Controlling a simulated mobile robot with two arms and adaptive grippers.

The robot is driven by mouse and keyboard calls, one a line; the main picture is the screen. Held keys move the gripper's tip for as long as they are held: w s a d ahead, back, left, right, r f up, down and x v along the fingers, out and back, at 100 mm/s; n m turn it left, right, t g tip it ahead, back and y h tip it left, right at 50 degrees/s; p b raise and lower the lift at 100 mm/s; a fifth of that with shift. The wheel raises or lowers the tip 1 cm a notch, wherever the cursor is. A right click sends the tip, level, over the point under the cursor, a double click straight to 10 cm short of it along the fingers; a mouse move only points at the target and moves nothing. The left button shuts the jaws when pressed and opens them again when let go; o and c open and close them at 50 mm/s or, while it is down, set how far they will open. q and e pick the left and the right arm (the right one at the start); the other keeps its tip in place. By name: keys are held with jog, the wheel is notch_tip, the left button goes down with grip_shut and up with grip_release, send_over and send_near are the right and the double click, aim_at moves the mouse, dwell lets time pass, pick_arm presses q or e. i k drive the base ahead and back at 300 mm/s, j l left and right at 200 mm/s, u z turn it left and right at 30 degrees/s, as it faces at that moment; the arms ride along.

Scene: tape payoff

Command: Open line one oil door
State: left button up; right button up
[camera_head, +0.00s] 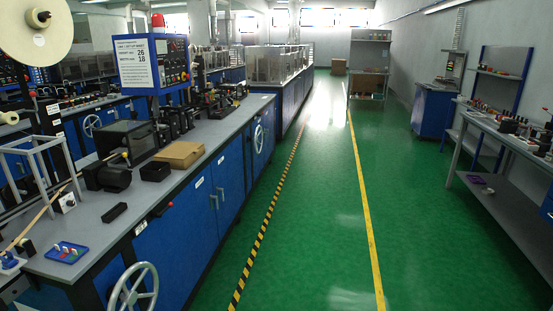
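Neither of my grippers is in the head view. A long machine line with a grey top (190,150) runs along the left, with blue cabinet doors below it. Two neighbouring blue doors, a nearer one (180,240) and a farther one (230,175), look shut, with silver handles (214,201) close together near their shared edge. Small white labels sit on the cabinet fronts, too small to read. I cannot tell which door is the oil door of line one.
A handwheel (133,291) sticks out from the cabinet front at the near left; another (258,138) is farther along. The green floor (315,200) between the line and the right workbench (500,135) is clear. A shelf rack (369,65) stands at the back.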

aim_at(227, 168)
jog(key=i, duration=1)
jog(key=i+l+u, duration=0.1)
jog(key=i, duration=0.9)
